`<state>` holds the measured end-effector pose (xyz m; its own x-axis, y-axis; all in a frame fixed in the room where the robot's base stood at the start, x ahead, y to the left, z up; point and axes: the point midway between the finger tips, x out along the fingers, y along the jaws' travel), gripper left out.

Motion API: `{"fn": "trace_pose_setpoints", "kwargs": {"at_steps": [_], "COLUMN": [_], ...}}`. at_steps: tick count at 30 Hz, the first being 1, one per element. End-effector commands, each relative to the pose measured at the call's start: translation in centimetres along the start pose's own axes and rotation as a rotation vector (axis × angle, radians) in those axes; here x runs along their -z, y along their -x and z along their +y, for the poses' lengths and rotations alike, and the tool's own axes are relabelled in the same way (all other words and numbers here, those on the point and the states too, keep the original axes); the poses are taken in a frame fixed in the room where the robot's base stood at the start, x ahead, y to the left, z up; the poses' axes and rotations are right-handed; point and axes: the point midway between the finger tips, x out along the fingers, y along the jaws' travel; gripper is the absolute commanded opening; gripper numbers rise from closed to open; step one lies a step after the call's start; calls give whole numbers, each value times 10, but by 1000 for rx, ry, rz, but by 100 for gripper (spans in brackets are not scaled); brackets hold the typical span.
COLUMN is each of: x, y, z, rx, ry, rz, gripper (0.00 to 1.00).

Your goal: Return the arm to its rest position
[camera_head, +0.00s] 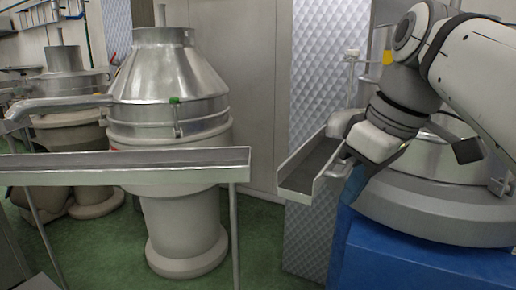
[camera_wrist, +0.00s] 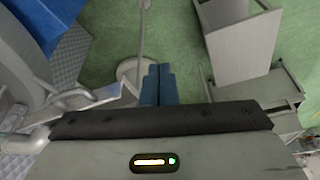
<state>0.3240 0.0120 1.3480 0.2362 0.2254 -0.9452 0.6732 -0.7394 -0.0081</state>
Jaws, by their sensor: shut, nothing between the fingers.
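My gripper (camera_head: 339,167) hangs at the right of the head view at the end of my bent white and grey arm. It is in front of the blue base and beside a short metal chute, and I cannot tell whether it touches the chute. In the wrist view my gripper (camera_wrist: 159,70) shows two dark blue fingers close together, with nothing between them. Green floor lies below the fingertips.
The metal chute (camera_head: 300,188) is close to the left of my gripper. A long metal trough (camera_head: 120,168) crosses in front of a steel separator (camera_head: 165,75). A blue base (camera_head: 385,255) stands under a grey machine at right. Green floor (camera_head: 255,235) is open between them.

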Motion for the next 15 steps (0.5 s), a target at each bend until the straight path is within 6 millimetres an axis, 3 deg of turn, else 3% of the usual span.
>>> {"fn": "trace_pose_setpoints", "kwargs": {"at_steps": [8, 15], "x": [-14, -45], "y": [-58, -133], "z": [7, 9], "rx": [-35, -99], "ry": [-176, -393], "rz": [-34, -69], "gripper": [0, 0]}}
